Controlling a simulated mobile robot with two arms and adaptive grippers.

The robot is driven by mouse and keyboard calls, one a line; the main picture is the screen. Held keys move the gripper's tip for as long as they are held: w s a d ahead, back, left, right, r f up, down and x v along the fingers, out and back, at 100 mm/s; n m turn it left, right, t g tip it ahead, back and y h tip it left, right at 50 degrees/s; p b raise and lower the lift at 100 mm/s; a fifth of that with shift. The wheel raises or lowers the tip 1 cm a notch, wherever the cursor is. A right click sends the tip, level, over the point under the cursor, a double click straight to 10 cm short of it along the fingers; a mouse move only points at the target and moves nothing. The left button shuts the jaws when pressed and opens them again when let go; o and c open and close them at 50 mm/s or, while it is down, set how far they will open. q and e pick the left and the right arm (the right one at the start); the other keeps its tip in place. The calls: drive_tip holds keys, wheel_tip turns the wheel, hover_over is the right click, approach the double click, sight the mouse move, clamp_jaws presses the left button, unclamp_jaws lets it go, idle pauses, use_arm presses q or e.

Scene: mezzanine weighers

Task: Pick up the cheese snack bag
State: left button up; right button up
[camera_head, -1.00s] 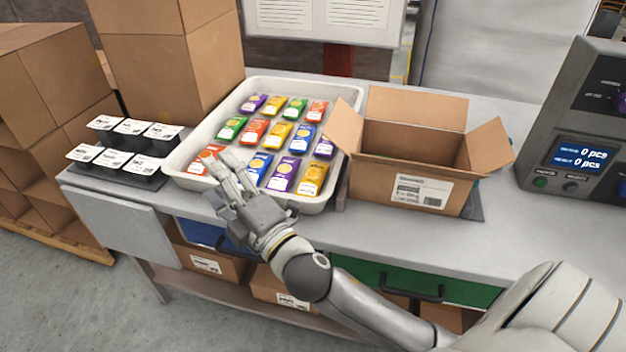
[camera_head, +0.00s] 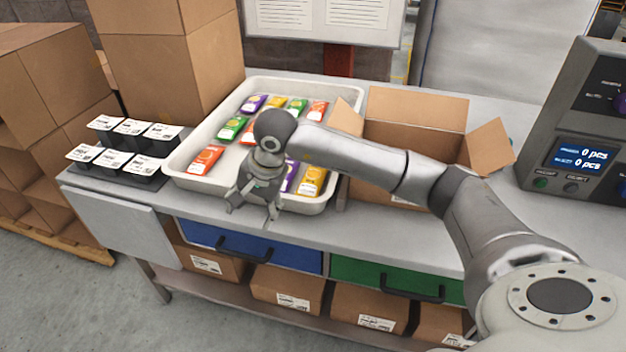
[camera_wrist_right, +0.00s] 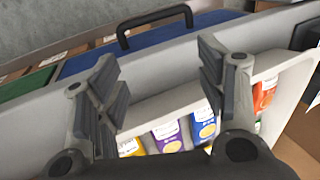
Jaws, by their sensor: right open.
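Several colored snack bags lie in rows in a white tray (camera_head: 176,157). Their print is too small to read, so I cannot tell which is the cheese one. An orange bag (camera_head: 206,159) lies at the front left and a yellow bag (camera_head: 312,181) at the front right. My right gripper (camera_head: 252,212) is open and empty, pointing down at the tray's front edge. My arm hides the middle bags. The right wrist view shows a yellow bag (camera_wrist_right: 131,147), a purple bag (camera_wrist_right: 168,136) and a blue bag (camera_wrist_right: 203,122) beyond the open fingers. My left gripper is out of view.
An open carton (camera_head: 418,108) stands right of the tray, behind my arm. Black tubs with white labels (camera_head: 112,160) stand left of it. Tall cartons (camera_head: 170,60) rise behind. A scale display (camera_head: 582,157) is at the right. Blue (camera_head: 285,250) and green drawers are below.

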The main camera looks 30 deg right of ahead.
drive_tip(key=w+d+r+h, duration=0.1)
drive_tip(key=d+r+h, duration=0.15)
drive_tip(key=d, duration=0.45)
drive_tip(key=d+r+h, duration=0.2)
drive_tip(key=d+h, duration=0.1)
drive_tip(key=d, duration=0.4)
hover_over(308, 189)
drive_tip(key=s+a, duration=0.1)
wheel_tip(308, 189, down, 5)
drive_tip(key=shift+s+a+r+p, duration=0.1)
drive_tip(key=shift+s+r+p, duration=0.05)
drive_tip(key=shift+p, duration=0.2)
drive_tip(key=shift+a+p+x, duration=0.1)
drive_tip(key=shift+p+x, duration=0.3)
drive_tip(key=shift+x, duration=1.05)
drive_tip(key=shift+a+p+x, duration=0.15)
drive_tip(key=shift+p+x, duration=0.25)
drive_tip(key=shift+x, duration=1.1)
drive_tip(key=shift+s, duration=0.15)
drive_tip(key=c, duration=0.8)
